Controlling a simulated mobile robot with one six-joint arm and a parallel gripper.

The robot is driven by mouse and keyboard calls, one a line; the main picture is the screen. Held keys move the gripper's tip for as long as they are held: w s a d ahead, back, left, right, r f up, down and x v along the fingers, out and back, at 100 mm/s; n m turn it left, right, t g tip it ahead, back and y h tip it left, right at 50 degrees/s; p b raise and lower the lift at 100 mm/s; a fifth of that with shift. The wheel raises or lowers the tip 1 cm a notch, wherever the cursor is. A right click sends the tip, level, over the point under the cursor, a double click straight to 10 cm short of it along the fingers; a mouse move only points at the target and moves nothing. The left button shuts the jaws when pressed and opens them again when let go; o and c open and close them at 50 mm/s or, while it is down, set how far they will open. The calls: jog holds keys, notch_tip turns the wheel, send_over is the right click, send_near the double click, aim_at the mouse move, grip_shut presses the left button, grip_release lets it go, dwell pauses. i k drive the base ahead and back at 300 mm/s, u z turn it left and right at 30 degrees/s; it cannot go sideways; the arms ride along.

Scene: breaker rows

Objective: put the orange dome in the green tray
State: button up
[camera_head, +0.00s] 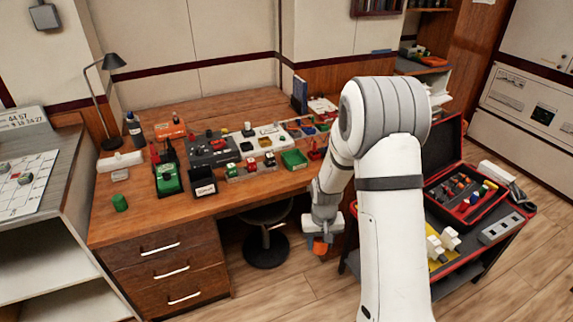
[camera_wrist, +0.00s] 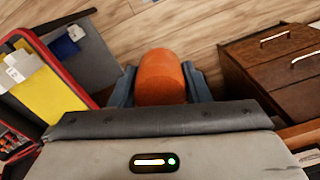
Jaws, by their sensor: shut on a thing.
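The orange dome (camera_wrist: 161,78) is held between the two jaws of my gripper (camera_wrist: 160,88), seen from above in the wrist view. In the head view the orange dome (camera_head: 320,247) shows small below my gripper (camera_head: 322,236), off the desk and over the floor gap between the desk and the cart. My gripper is shut on it. The green tray (camera_head: 294,159) lies on the desk near its right part, up and to the left of my gripper in the head view. It looks empty.
The wooden desk (camera_head: 140,227) holds several breaker blocks, a green machine (camera_head: 167,178) and a green dome (camera_head: 120,202). A stool (camera_head: 266,247) stands under it. A cart with an open red-edged case (camera_head: 463,207) stands right of my arm. Bare floor lies between.

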aim_at(295, 162)
jog(key=u, duration=0.1)
jog(key=i, duration=1.7)
